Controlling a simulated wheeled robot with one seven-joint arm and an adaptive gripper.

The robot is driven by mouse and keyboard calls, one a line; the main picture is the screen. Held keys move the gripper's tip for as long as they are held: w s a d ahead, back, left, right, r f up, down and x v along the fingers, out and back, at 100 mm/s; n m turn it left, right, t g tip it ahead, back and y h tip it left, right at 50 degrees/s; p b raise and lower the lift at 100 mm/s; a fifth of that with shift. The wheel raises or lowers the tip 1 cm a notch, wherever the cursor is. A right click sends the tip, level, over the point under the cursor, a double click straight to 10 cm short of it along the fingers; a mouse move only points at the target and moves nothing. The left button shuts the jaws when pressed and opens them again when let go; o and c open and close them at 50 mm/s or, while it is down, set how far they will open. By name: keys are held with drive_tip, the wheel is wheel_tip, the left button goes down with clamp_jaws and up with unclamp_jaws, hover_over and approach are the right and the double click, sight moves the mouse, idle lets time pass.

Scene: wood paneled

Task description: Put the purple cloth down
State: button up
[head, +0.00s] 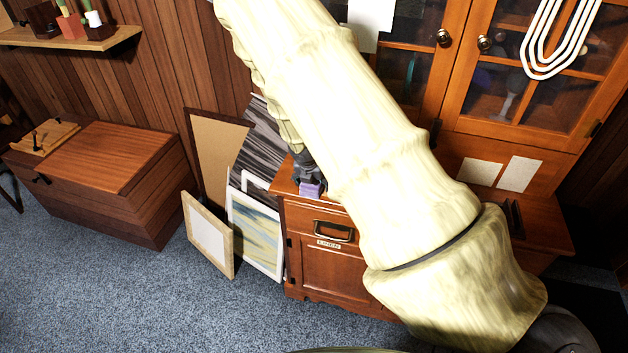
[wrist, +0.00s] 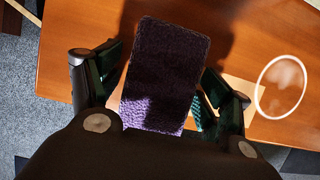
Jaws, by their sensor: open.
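The purple cloth (wrist: 166,70) is a folded, fuzzy rectangle. In the wrist view it lies between the two fingers of my gripper (wrist: 160,88), over the orange-brown wooden top. The fingers are spread, with a visible gap on each side of the cloth. In the head view a small purple part of the cloth (head: 311,188) shows at the left end of the wooden cabinet top (head: 292,188), just below my gripper (head: 308,178). My arm hides most of the cabinet top there.
A round, clear-rimmed object (wrist: 281,87) stands on the wood to the right of my gripper. Framed pictures (head: 256,232) lean left of the cabinet. A wooden chest (head: 115,160) stands further left. The carpet in front is clear.

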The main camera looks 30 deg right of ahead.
drive_tip(key=shift+r, duration=0.1)
drive_tip(key=shift+r, duration=0.5)
drive_tip(key=shift+b+v, duration=1.05)
drive_tip(key=shift+v, duration=4.2)
drive_tip(key=shift+a, duration=0.1)
